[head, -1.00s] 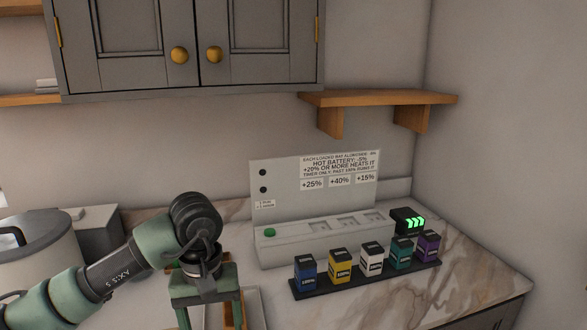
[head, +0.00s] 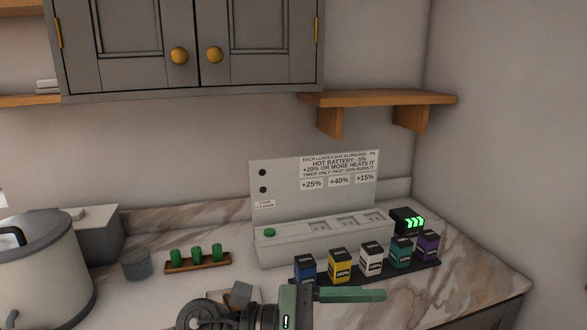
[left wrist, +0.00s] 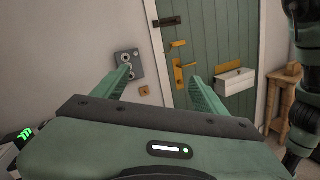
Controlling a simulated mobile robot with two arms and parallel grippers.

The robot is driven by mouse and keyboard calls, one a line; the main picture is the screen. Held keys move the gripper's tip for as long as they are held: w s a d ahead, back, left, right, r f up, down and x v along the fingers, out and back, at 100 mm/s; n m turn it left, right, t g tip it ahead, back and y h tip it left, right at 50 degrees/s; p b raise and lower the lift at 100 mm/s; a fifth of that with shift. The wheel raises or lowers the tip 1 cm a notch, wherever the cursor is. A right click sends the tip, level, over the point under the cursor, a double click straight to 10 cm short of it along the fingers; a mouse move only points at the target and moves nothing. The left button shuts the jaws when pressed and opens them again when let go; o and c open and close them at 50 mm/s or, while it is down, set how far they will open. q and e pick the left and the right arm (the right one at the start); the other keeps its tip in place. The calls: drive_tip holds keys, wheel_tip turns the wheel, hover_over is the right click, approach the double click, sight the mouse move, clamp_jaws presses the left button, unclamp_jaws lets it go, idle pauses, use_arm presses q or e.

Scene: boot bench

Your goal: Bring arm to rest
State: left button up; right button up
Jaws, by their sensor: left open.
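My left gripper (head: 375,296) is at the bottom of the head view, pointing right, in front of the row of batteries. One green finger shows there from the side. In the left wrist view the gripper (left wrist: 163,88) has its two fingers wide apart with nothing between them. Beyond them is a green door (left wrist: 225,70). A dark green arm link, likely mine, shows at the right edge of that view. My right gripper is not in view.
A battery rack (head: 375,280) holds blue, yellow, white, teal and purple batteries. Behind it is a white charging station (head: 315,238) and a black box with green lights (head: 408,221). At left are a pot (head: 45,265), a grey cup (head: 136,263) and a wooden tray (head: 199,265) with green cylinders.

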use_arm(q)
drive_tip(key=w+a+r+n+t+y, duration=0.2)
drive_tip(key=w+a+n+t, duration=0.35)
drive_tip(key=n+t, duration=0.65)
drive_tip(key=w+a+r+n+t+y, duration=0.2)
drive_tip(key=w+a+n+t, duration=0.4)
drive_tip(key=n, duration=1)
drive_tip(key=s+a+f+n+y, duration=0.2)
drive_tip(key=a+f+n+y, duration=1.25)
drive_tip(key=f+n, duration=0.55)
drive_tip(key=s+a+f+n+g, duration=0.2)
drive_tip(key=s+f+n+g, duration=0.4)
drive_tip(key=s+f, duration=0.5)
drive_tip(key=s+a+f+n+g, duration=0.3)
drive_tip(key=s+f+g, duration=0.45)
drive_tip(key=s, duration=0.55)
wheel_tip(320, 180, down, 27)
drive_tip(key=s, duration=0.2)
drive_tip(key=s+a+f+g, duration=0.2)
drive_tip(key=s+f, duration=1.2)
drive_tip(key=s, duration=0.1)
drive_tip(key=shift+s+a+f, duration=0.35)
drive_tip(key=shift+s+f, duration=0.05)
